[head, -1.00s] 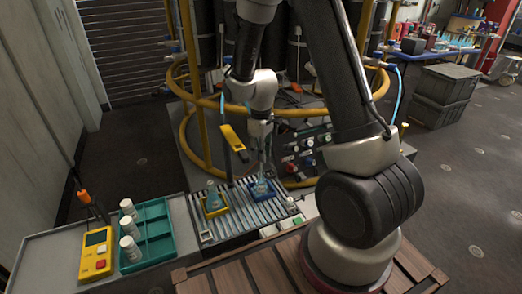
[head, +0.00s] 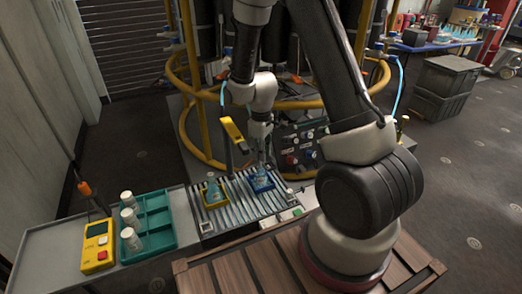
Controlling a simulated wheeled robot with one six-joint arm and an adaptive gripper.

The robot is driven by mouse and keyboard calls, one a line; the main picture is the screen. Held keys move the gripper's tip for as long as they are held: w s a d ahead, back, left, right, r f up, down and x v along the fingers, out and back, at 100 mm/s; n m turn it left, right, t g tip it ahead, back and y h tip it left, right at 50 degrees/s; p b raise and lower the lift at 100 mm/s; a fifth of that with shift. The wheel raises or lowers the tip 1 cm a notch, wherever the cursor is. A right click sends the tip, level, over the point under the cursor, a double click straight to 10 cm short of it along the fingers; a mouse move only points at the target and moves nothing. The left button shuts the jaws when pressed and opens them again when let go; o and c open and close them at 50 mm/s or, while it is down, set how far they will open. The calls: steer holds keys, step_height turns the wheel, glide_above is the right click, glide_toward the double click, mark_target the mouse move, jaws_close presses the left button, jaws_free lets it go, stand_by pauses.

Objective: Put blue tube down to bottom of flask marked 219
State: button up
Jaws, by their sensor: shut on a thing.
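My gripper (head: 262,152) points down just above the flask (head: 261,178) in the blue holder (head: 262,188). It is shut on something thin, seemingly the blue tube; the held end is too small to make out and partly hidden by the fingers. I cannot tell whether its tip is inside the flask neck. A second flask (head: 211,190) stands in the yellow holder (head: 214,203) to the left. The number 219 is not readable on either flask.
Both holders sit on a ribbed metal rack (head: 238,209). A yellow post-mounted device (head: 234,134) stands close left of my gripper. A teal tray (head: 165,222) with white bottles and a yellow meter (head: 97,246) are further left. A yellow ring frame (head: 184,125) is behind.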

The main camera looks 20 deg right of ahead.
steer(key=shift+f, duration=0.3)
stand_by(0.4)
steer(key=o, duration=0.9)
steer(key=o, duration=0.5)
steer(key=shift+o, duration=0.2)
steer(key=shift+r, duration=0.1)
steer(key=shift+r, duration=2.95)
